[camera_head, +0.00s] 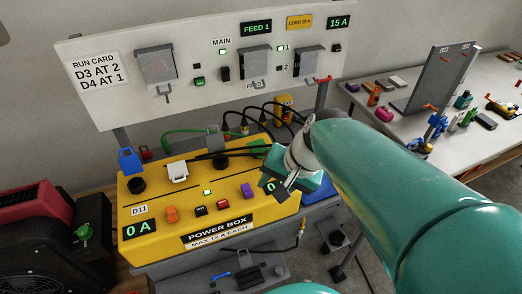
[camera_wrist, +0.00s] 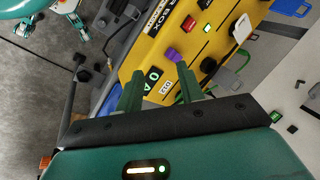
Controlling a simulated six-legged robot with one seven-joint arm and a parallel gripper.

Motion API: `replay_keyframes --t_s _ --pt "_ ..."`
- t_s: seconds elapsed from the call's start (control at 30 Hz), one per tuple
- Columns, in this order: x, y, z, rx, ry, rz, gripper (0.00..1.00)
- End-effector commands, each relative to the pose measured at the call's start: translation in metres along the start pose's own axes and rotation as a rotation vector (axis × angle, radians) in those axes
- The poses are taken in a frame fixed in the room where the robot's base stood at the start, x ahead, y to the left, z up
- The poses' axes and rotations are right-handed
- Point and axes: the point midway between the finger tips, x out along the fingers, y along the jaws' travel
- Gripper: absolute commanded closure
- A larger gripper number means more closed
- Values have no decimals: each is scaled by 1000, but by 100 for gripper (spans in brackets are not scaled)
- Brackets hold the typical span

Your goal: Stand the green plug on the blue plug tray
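My gripper (camera_wrist: 162,88) is open, its two dark green fingers apart with nothing seen between them. In the head view my gripper (camera_head: 276,178) hangs over the right end of the yellow power box. A green cable (camera_head: 188,131) arches behind the box; it also shows in the wrist view (camera_wrist: 241,62). A blue surface (camera_head: 321,193), possibly the blue plug tray, shows beside the box's right end, mostly hidden by my arm. It appears as a blue strip (camera_wrist: 107,94) left of the fingers in the wrist view.
The yellow power box (camera_head: 155,188) carries coloured switches and a 0 A display. A white panel (camera_head: 120,75) stands behind it, with black cables below. A red machine (camera_head: 30,215) stands at front left. A cluttered bench (camera_head: 400,125) is at right.

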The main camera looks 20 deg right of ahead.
Motion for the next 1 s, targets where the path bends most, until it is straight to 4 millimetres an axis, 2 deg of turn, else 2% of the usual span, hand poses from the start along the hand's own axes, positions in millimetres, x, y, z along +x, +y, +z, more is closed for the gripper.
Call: replay_keyframes --t_s 0.03,0.1,0.2,0.3,0.43,1.0 --pt "-12 -7 11 -158 45 40 62" --pt "-26 -11 20 -342 104 98 62" --pt "-43 -15 28 -542 180 160 62" --pt "-54 -16 30 -655 229 198 62" --pt "-58 -16 31 -699 249 215 62" --pt "-58 -16 30 -693 247 215 62"
